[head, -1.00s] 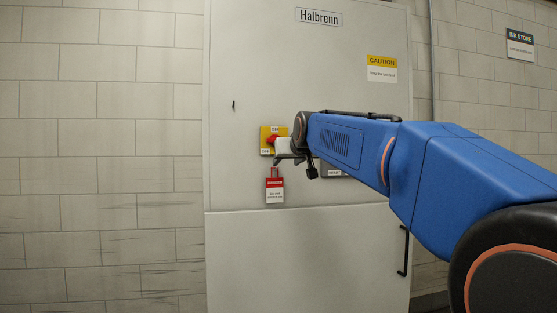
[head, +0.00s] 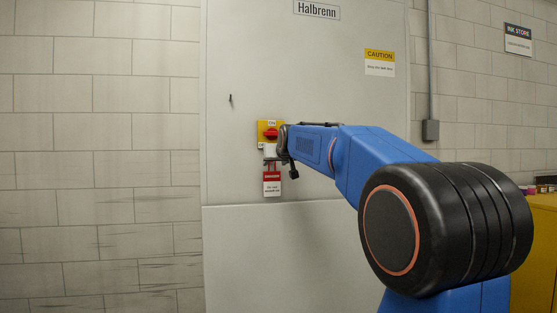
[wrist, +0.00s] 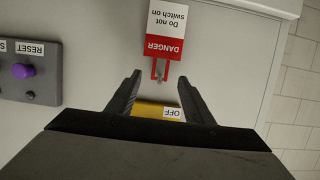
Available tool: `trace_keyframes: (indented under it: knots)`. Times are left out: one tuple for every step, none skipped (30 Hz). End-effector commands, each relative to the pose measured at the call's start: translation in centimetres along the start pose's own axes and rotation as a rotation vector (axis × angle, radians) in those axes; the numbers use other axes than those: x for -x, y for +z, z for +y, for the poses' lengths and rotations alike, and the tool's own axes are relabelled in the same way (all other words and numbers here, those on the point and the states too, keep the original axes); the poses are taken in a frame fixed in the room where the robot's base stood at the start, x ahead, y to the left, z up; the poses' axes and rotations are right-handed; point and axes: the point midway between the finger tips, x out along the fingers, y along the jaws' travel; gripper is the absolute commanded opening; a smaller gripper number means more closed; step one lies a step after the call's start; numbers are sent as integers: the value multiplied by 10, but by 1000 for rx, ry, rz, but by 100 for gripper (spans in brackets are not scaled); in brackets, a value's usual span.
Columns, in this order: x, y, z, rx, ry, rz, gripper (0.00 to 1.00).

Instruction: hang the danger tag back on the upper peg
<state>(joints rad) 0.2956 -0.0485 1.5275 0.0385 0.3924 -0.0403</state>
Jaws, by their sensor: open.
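The danger tag (head: 272,185), red on top and white below, hangs on the cabinet front just under the yellow switch plate (head: 263,128) with its red knob (head: 269,134). The tag also shows upside down in the wrist view (wrist: 166,28), with a small grey piece at its slotted red end. My gripper (wrist: 160,80) is open, its fingers spread to either side of that slotted end, and nothing is visibly clamped. In the head view my gripper (head: 272,161) is at the tag's top, partly hidden by my wrist. The upper peg (head: 230,98) is small, dark and bare, up and left of the switch.
The grey cabinet (head: 330,250) is flat and clear between switch and upper peg. A grey button panel (wrist: 30,72) with a purple button lies beside the switch. A yellow cupboard (head: 540,203) with small items stands at the far right.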

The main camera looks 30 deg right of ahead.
Motion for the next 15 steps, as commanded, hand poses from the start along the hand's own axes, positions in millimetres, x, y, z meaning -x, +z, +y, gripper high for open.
trace_keyframes:
  knots:
    - [-9, 1, 0, 0, 0, -2, 47]
    - [-14, 1, 0, 0, 0, -2, 47]
    - [-19, 0, 0, 0, 0, -1, 47]
    - [-22, 0, 0, 0, 0, 0, 47]
    - [-26, 0, 0, 0, 0, 0, 47]
    - [-31, 0, 0, 0, 0, -1, 47]
    - [-34, 0, 0, 0, 0, -1, 47]
    - [-36, 0, 0, 0, 0, 0, 47]
    - [-38, 0, 0, 0, 0, 1, 47]
    - [-40, 0, 0, 0, 0, 1, 47]
    - [-42, -1, 0, 0, 0, 1, 47]
    - [-43, 0, 0, 0, 0, 1, 47]
    - [-44, 0, 0, 0, 0, 1, 47]
    - [-45, 0, 0, 0, 0, 1, 47]
    - [-46, 0, 0, 0, 0, 1, 47]
